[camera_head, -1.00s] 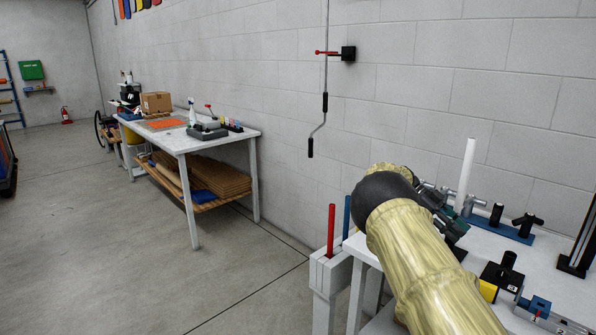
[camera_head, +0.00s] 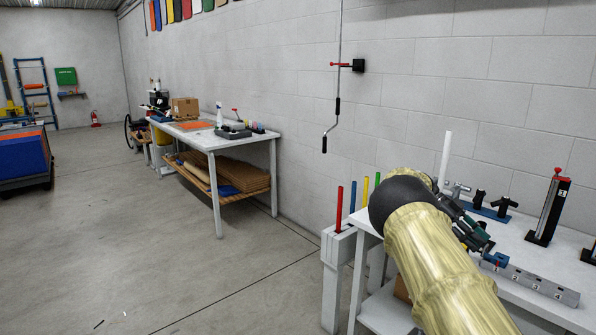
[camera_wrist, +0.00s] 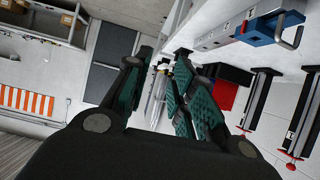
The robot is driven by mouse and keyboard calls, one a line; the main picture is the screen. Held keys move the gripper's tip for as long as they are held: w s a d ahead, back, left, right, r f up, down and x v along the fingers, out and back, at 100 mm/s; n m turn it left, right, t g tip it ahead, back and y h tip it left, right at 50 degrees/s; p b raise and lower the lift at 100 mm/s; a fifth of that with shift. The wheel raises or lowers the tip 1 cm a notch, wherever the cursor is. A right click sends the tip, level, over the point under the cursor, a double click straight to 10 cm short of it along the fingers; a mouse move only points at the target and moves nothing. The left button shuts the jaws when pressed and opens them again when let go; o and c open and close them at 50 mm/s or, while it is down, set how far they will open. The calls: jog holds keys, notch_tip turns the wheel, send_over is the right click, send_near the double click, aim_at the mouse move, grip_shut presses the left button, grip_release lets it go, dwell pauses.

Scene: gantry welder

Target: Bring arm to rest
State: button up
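My arm, in a cream-yellow sleeve with a black joint, reaches across the lower right of the head view, bent at that joint. My gripper (camera_head: 472,228) shows dark with green pads beyond the arm, over or in front of the white workbench (camera_head: 515,240); my arm partly hides it. In the wrist view my gripper (camera_wrist: 161,58) has its two green-padded fingers apart, with background showing between the tips. I see nothing held between them.
A numbered grey bar (camera_head: 540,285), a black post fixture (camera_head: 548,208) and a white upright tube (camera_head: 445,158) stand on the bench. Coloured rods (camera_head: 340,208) stand in a white rack at its left end. Floor to the left is clear up to another table (camera_head: 222,142).

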jog(key=s+d+f+n+t, duration=0.1)
jog(key=s+d+f+n, duration=0.15)
jog(key=f, duration=0.55)
jog(key=s+d+f+n+y, duration=0.1)
jog(key=s+f+n, duration=0.2)
jog(key=f, duration=0.4)
jog(key=s+d+f+n+t, duration=0.1)
jog(key=s+f+n, duration=0.15)
jog(key=f, duration=0.55)
jog(key=s+a+f+n+t+y, duration=0.1)
jog(key=s+a+f+n, duration=0.2)
jog(key=s+f, duration=0.5)
jog(key=s+a+f+n+t+y, duration=0.1)
jog(key=s+a+f+n+t, duration=0.2)
jog(key=s+f, duration=0.5)
jog(key=s+a+f+n+t+y, duration=0.1)
jog(key=s+a+f+n+y, duration=0.2)
jog(key=s+a+f+n, duration=0.65)
jog(key=s+a+r+n+t+y, duration=0.1)
jog(key=s+a+r+n, duration=0.1)
jog(key=s+a, duration=0.7)
jog(key=s+a+r+n+t+y, duration=0.1)
jog(key=s+a+r, duration=0.2)
jog(key=s+a, duration=0.5)
jog(key=shift+s+a+n, duration=0.35)
jog(key=shift+s+a, duration=0.05)
jog(key=shift+s, duration=0.4)
